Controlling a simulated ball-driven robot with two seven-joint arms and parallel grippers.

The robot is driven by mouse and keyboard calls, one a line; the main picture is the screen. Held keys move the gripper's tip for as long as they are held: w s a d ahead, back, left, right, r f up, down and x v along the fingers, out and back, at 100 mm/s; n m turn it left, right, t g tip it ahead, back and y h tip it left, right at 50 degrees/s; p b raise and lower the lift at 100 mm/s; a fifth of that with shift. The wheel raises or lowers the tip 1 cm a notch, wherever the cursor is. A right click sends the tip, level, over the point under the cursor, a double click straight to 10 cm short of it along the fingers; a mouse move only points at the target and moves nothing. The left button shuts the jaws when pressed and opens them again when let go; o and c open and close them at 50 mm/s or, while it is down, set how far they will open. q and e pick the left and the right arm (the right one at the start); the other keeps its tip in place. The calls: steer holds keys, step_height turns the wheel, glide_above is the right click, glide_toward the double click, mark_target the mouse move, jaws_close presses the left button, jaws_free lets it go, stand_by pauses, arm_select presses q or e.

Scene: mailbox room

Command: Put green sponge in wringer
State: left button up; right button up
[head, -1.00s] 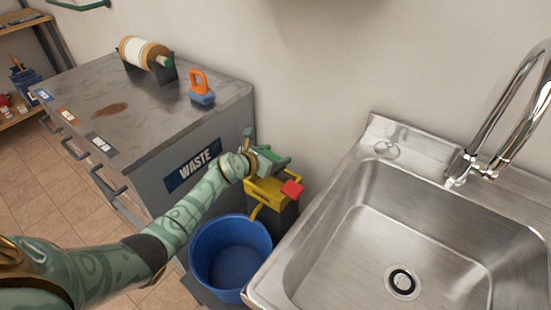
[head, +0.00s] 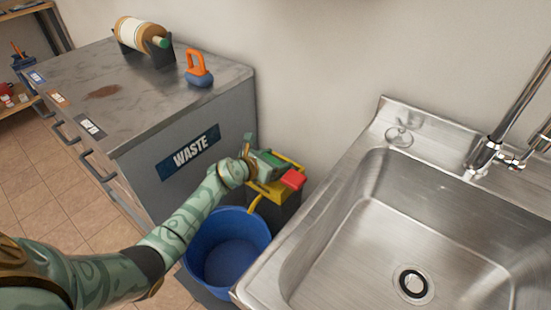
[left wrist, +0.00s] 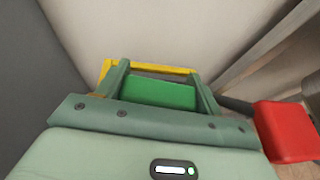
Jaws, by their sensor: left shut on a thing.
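My left gripper (head: 272,160) reaches in from the left and is at the yellow wringer (head: 268,190) beside the blue bucket. In the left wrist view the gripper (left wrist: 160,85) is shut on the green sponge (left wrist: 160,94), which lies between its two fingers. The wringer's yellow frame (left wrist: 150,69) shows just beyond the fingertips. The wringer's red handle (head: 293,179) is to the right of the gripper and also shows in the left wrist view (left wrist: 285,131). I cannot tell how far the sponge is inside the wringer. My right gripper is not in view.
The blue bucket (head: 228,250) stands on the floor below the wringer. A steel sink (head: 345,215) is close on the right. A grey cabinet marked WASTE (head: 190,120) stands on the left, with an orange-handled tool (head: 198,65) and a roll (head: 140,34) on top.

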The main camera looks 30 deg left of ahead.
arm_select(q)
steer(key=o, duration=1.1)
steer(key=shift+o, duration=0.2)
steer(key=p+v, duration=0.8)
steer(key=v, duration=0.8)
steer(key=shift+s, duration=0.15)
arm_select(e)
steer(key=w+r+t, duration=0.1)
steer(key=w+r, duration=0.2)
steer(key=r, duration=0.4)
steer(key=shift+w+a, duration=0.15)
